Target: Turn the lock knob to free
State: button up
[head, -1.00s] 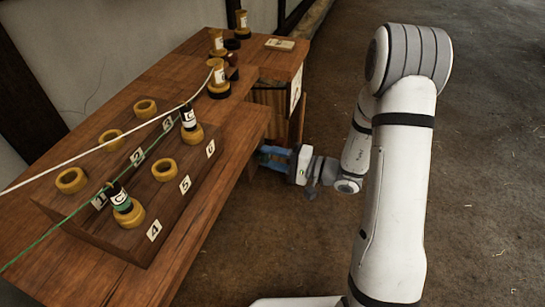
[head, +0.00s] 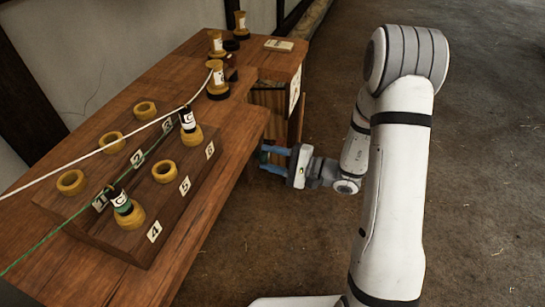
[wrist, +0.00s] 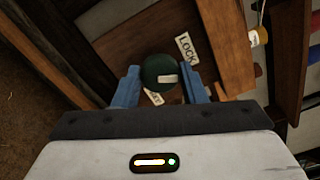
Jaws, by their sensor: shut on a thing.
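In the wrist view a dark green round knob (wrist: 158,72) with a pale mark (wrist: 167,78) sits on a brown wooden panel. A white LOCK label (wrist: 187,48) is to its upper right. A second white label (wrist: 154,98) lies just below it, partly hidden and unreadable. My gripper (wrist: 160,84) has its blue fingers on either side of the knob, shut on it. In the head view my gripper (head: 272,158) reaches under the table's right edge, beside the wooden cabinet; the knob is hidden there.
The wooden table (head: 225,160) overhangs close to my fingers. A stepped rack (head: 110,232) with numbered places, yellow rings and two bobbins stands on it. A white cord (head: 100,150) and a green cord (head: 50,232) stretch across it. The floor on the right is open.

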jog(key=m+p, duration=0.1)
jog(key=m, duration=0.3)
jog(key=shift+r+m+p, duration=0.1)
jog(key=shift+m+p, duration=0.2)
jog(key=m+p, duration=0.2)
jog(key=m, duration=0.2)
jog(key=shift+m, duration=0.3)
jog(key=m+p, duration=0.3)
jog(key=m, duration=0.1)
jog(key=shift+a, duration=0.1)
jog(key=shift+m+p, duration=1.15)
jog(key=shift+m, duration=0.85)
jog(key=o, duration=1)
jog(key=shift+c, duration=0.2)
